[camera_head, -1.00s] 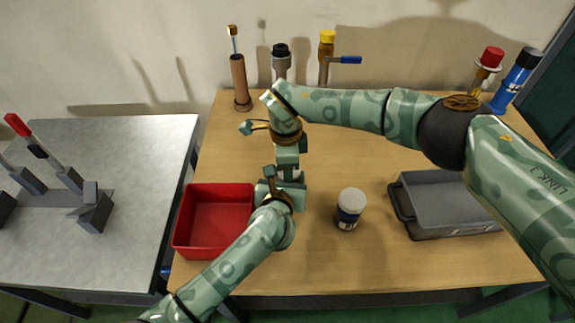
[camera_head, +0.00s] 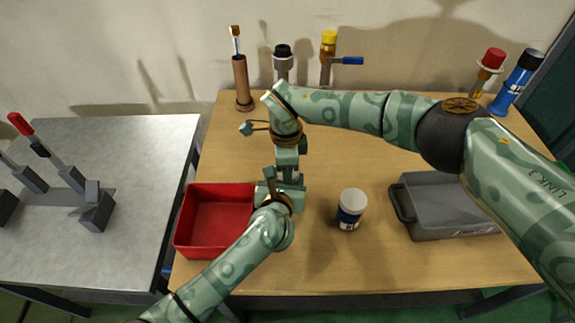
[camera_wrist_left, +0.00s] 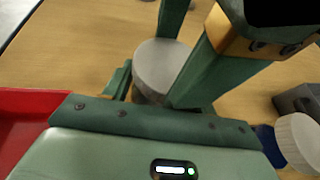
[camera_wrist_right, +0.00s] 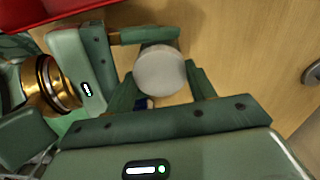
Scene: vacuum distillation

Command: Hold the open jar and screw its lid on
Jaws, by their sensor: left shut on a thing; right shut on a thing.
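A jar with a round white lid (camera_wrist_left: 160,65) is between both grippers above the wooden table; the white top also shows in the right wrist view (camera_wrist_right: 160,70). My left gripper (camera_head: 290,196) is shut on the jar from the side, low down. My right gripper (camera_head: 291,172) points down from above and is shut on the white lid, its fingers on either side of it in the right wrist view. The fingers hide most of the jar in the head view. Whether the lid is fully seated cannot be told.
A second white-lidded jar with a blue label (camera_head: 351,209) stands right of the grippers. A red bin (camera_head: 216,188) is close on the left, a grey tray (camera_head: 440,232) on the right. Several bottles and tools line the back edge. Front middle table is clear.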

